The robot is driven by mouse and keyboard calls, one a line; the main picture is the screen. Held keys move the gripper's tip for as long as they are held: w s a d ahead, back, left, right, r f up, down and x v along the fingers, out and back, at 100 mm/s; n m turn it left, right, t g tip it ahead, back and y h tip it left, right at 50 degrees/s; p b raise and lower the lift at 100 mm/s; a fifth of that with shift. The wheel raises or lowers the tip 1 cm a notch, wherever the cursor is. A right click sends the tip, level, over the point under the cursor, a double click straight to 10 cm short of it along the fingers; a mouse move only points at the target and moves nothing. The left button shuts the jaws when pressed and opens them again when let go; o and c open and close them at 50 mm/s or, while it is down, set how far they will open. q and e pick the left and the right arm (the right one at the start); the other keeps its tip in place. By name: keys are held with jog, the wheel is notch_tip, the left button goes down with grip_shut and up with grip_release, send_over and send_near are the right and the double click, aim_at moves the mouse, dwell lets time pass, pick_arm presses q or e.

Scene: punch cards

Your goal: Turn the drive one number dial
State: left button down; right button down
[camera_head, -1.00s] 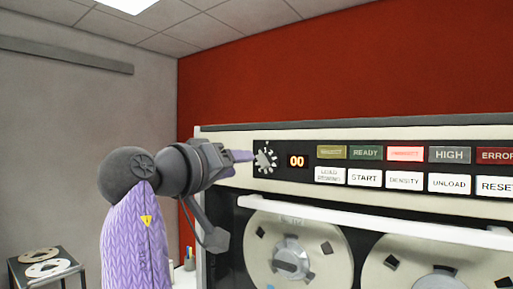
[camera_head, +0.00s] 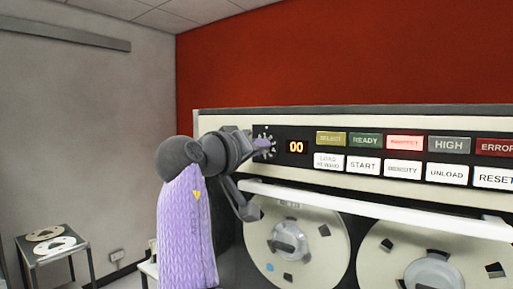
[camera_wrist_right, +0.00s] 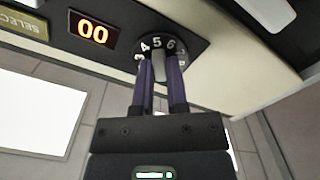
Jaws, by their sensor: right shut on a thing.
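The number dial (camera_head: 264,144) sits at the left end of the tape drive's black panel strip, beside an orange display (camera_head: 296,147) reading 00. In the right wrist view the dial (camera_wrist_right: 159,45) shows white numbers around its rim, with 4, 5 and 6 legible, and a grey raised grip in the middle. My right gripper (camera_wrist_right: 159,72) has its two purple fingers on either side of that grip, shut on it. In the head view the right gripper (camera_head: 262,143) reaches the dial from the left and hides part of it. My left gripper is not in view.
Right of the display are rows of labelled buttons, including START (camera_head: 364,166). A white ledge (camera_head: 350,208) juts out below the panel, above two tape reels (camera_head: 297,243). A small table (camera_head: 50,252) with reels stands at the far left.

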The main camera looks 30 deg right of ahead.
dwell(0.3)
jog(key=shift+r+m+p, duration=0.1)
jog(key=shift+m+p, duration=0.4)
jog(key=shift+m, duration=2.9)
jog(key=c, duration=0.6)
grip_release()
jog(key=shift+c, duration=0.2)
